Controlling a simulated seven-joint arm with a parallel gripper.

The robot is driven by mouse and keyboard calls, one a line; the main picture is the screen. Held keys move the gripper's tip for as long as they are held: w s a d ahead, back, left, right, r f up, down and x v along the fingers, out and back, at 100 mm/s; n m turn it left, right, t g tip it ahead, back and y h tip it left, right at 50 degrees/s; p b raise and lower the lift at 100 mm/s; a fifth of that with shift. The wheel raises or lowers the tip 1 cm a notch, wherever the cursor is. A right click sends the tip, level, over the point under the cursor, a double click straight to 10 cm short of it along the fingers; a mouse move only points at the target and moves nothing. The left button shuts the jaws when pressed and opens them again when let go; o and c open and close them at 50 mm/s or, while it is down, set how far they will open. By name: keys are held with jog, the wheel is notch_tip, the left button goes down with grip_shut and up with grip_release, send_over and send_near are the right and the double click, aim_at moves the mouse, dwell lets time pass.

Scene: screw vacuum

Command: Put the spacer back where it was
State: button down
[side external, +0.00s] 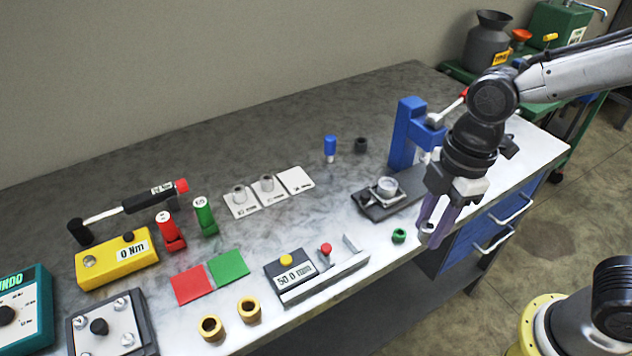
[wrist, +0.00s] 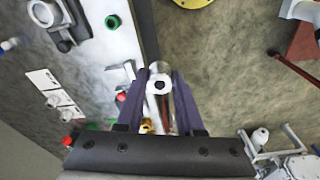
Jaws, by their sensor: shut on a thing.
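My gripper (side external: 432,232) is shut, with purple fingers pointing down, at the right front edge of the bench. In the wrist view a pale ring-shaped spacer (wrist: 159,85) with a dark hole sits between the fingers (wrist: 161,76). In the side view the fingers hide it. Three white cards lie in a row at the bench's middle. Two carry grey spacers, one on the left card (side external: 239,193) and one on the middle card (side external: 267,183). The right card (side external: 296,180) is bare; it also shows in the wrist view (wrist: 42,79).
A blue press (side external: 405,133) and a grey fixture with a round part (side external: 387,187) stand left of my gripper. A green ring (side external: 399,236) lies near the front edge. A caliper-like gauge (side external: 291,276) and a blue-capped item (side external: 330,147) are nearer the cards.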

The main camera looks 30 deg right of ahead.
jog(key=w+a+r+m, duration=0.2)
jog(key=w+r+m, duration=0.1)
jog(key=w, duration=0.3)
jog(key=m, duration=0.5)
send_over(293, 177)
jog(key=s, duration=0.1)
jog(key=shift+t+h, duration=0.3)
jog(key=shift+t, duration=0.1)
jog(key=f, duration=1.1)
jog(key=shift+d+f, duration=0.1)
jog(key=shift+d, duration=0.15)
jog(key=shift+w+a+f, duration=0.1)
jog(key=shift+w+f, duration=0.2)
jog(key=shift+f, duration=0.2)
jog(key=shift+w+f, duration=0.1)
jog(key=shift+f, duration=1.5)
jog(key=shift+f, duration=0.1)
